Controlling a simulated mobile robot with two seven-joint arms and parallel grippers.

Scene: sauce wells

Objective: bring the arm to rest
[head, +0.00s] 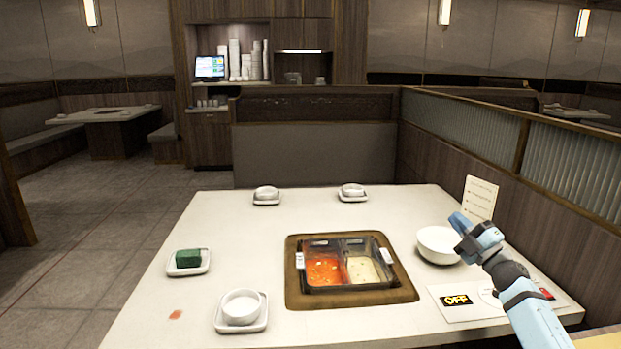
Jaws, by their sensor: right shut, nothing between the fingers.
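My right gripper (462,228) is shut and empty. It is raised at the right of the table, in front of the rim of a white bowl (436,240) in the picture; I cannot tell whether they touch. My right arm comes in from the lower right corner. My left gripper is not in view. The white table (225,218) holds a divided pot (345,287) with red broth (325,270) on the left and pale broth (362,270) on the right, set in a brown surround.
A green block (188,258) lies on a white dish at the left. A small white bowl (241,306) stands on a square plate in front. Two small bowls (266,193) (352,190) stand at the back. A card (480,198) and an OFF panel (457,300) are at the right. A red spot (176,314) marks the table.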

